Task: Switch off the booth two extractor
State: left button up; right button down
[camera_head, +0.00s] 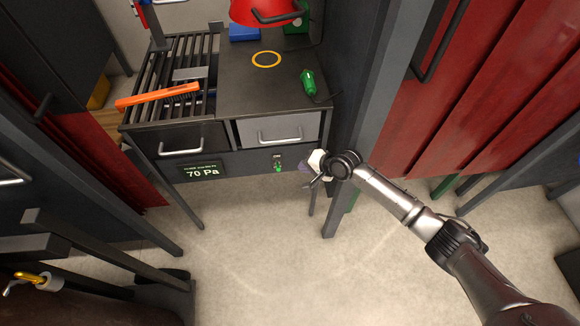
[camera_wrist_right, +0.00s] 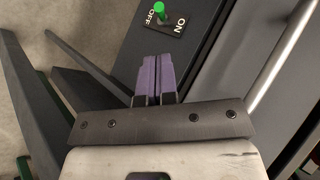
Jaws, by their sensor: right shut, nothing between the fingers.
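The extractor's green-tipped toggle switch (camera_head: 278,167) sits on the dark front rail under the grey drawer of the booth bench. In the right wrist view the toggle (camera_wrist_right: 160,9) stands on a dark plate (camera_wrist_right: 170,19) marked ON and OFF; I cannot tell for sure which way it is tilted. My right gripper (camera_head: 304,168) is beside the switch, to its right, apart from it. Its purple fingers (camera_wrist_right: 158,62) are shut and empty, pointing toward the plate. A green pressure display (camera_head: 201,171) left of the switch reads 70 Pa. My left gripper is not in view.
The bench (camera_head: 232,95) holds a slatted grille, an orange-handled brush (camera_head: 158,96) and a green tool (camera_head: 309,83). A drawer handle (camera_head: 279,138) sits above the switch. A dark post (camera_head: 345,185) stands close to my right gripper. Floor in front (camera_head: 265,265) is clear.

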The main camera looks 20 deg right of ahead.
aim_at(278, 166)
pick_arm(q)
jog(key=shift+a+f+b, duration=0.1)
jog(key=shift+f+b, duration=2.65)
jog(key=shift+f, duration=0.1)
pick_arm(e)
jog(key=x, duration=1)
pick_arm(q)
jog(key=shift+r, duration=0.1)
pick_arm(e)
jog(key=shift+s, duration=0.1)
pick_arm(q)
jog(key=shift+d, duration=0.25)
pick_arm(e)
jog(key=shift+s+f+t, duration=0.15)
jog(key=shift+t, duration=0.25)
